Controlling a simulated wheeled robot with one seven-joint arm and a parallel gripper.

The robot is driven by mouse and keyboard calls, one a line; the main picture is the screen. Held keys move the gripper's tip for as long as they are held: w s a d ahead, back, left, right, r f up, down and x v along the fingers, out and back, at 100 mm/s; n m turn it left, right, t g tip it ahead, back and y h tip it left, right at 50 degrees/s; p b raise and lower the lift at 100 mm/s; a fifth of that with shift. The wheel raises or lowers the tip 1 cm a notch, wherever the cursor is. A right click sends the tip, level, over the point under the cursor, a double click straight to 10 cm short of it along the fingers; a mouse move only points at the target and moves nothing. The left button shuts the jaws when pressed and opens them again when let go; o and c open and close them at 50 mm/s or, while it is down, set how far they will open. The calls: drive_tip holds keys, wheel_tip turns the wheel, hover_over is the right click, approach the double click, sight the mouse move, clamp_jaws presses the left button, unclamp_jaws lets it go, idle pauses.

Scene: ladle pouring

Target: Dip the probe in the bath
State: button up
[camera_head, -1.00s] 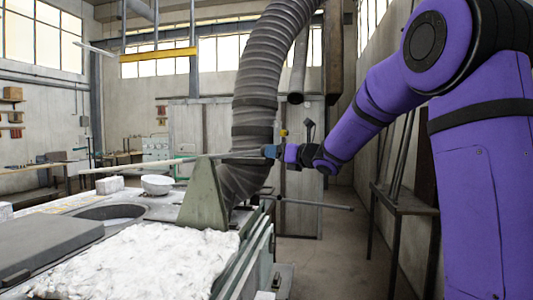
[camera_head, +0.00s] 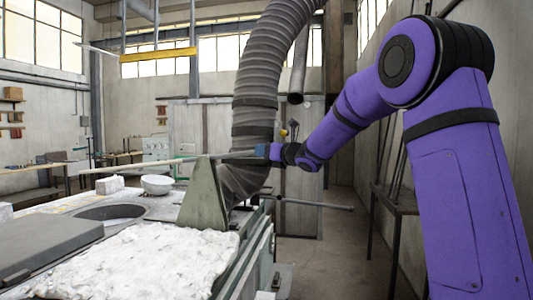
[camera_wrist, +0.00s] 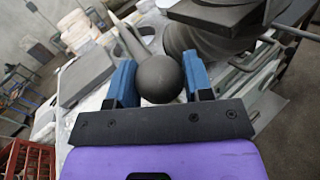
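The probe (camera_head: 150,163) is a long, thin pale rod with a thicker grey sleeve at its right end, held nearly level above the bench. My gripper (camera_head: 268,151) is at that right end. In the wrist view, the blue fingers of my gripper (camera_wrist: 159,82) are on either side of a dark ball (camera_wrist: 159,79) at the probe's end and appear closed on it. The bath (camera_head: 112,212) is a round opening with a grey rim in the bench top. The probe's far end is to the left, above and beyond the bath. The bath's depth is hidden.
A green triangular plate (camera_head: 203,200) stands upright beneath the probe. A big ribbed duct (camera_head: 255,100) rises behind it. A white bowl (camera_head: 157,184) and pale block (camera_head: 110,185) sit behind the bath. A grey slab (camera_head: 45,243) and white fluffy blanket (camera_head: 140,262) lie in front.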

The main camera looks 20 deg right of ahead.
drive_tip(key=shift+c, duration=1.3)
drive_tip(key=shift+w+a+r+n+g+h, duration=0.2)
drive_tip(key=shift+r+g, duration=0.15)
drive_tip(key=shift+r, duration=0.55)
drive_tip(key=shift+w+a+r+n+g+h, duration=0.15)
drive_tip(key=shift+r+g, duration=0.25)
drive_tip(key=shift+r, duration=0.5)
drive_tip(key=shift+w+a+r+n+g+h, duration=0.1)
drive_tip(key=shift+a+r+n+g, duration=0.2)
drive_tip(key=shift+r, duration=0.6)
drive_tip(key=shift+w+a+r, duration=0.3)
drive_tip(key=shift+r, duration=0.55)
drive_tip(key=shift+w+a+r, duration=0.25)
drive_tip(key=shift+r, duration=0.55)
drive_tip(key=shift+w+a+r, duration=0.3)
drive_tip(key=shift+r, duration=0.55)
drive_tip(key=o, duration=1.3)
drive_tip(key=shift+c, duration=0.2)
drive_tip(key=shift+d, duration=0.1)
drive_tip(key=v, duration=1)
drive_tip(key=shift+s+r, duration=0.15)
drive_tip(key=shift+s, duration=0.15)
